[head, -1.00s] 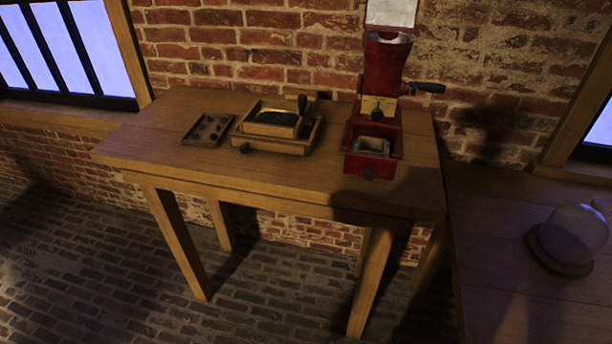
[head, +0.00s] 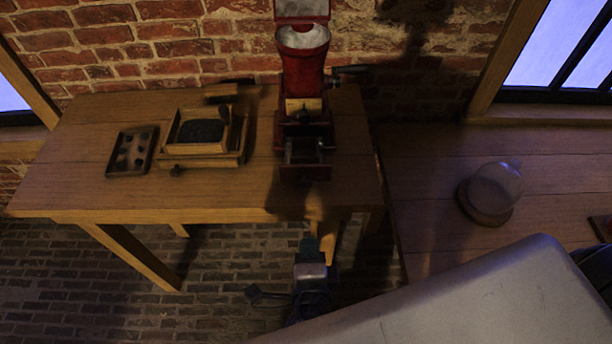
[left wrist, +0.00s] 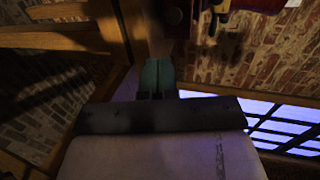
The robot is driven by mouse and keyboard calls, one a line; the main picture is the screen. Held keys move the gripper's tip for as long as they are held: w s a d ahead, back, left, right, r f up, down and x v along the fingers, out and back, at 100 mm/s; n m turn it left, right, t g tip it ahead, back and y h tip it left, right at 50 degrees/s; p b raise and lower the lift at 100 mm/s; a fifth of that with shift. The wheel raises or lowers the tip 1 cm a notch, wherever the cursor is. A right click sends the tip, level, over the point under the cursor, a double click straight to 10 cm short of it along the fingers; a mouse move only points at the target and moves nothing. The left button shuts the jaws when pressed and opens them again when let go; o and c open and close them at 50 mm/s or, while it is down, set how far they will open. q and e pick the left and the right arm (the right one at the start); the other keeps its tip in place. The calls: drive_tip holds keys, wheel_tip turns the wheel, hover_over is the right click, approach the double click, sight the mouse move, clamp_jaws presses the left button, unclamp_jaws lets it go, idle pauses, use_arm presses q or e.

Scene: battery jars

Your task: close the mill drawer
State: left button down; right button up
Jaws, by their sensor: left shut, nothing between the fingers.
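The red mill (head: 303,75) stands upright near the right end of the wooden table, its lid raised. Its drawer (head: 305,172) sticks out of the base toward me, open at the top; I cannot make out its contents. My left gripper (head: 308,243) is below and in front of the drawer, off the table's front edge and apart from the mill. Its teal fingers are together and empty. They also show in the left wrist view (left wrist: 157,76), with part of the red mill (left wrist: 240,6) at the top edge. My right gripper is not in view.
A wooden box (head: 203,135) on a tray and a small dark tray (head: 132,151) lie left of the mill. A second table (head: 430,190) on the right carries a glass dome (head: 495,188). A brick wall (head: 160,45) closes the back. The table's front left is bare.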

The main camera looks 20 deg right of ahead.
sight(306, 187)
use_arm(q)
drive_tip(key=p+x, duration=0.1)
drive_tip(key=x, duration=0.3)
drive_tip(key=r+p+x, duration=0.1)
drive_tip(key=x, duration=0.3)
drive_tip(key=p+x, duration=0.1)
drive_tip(key=x, duration=0.3)
drive_tip(key=shift+w+r, duration=0.25)
drive_tip(key=shift+r, duration=0.1)
drive_tip(key=shift+p+x, duration=0.35)
drive_tip(key=shift+x, duration=0.4)
drive_tip(key=shift+r, duration=0.1)
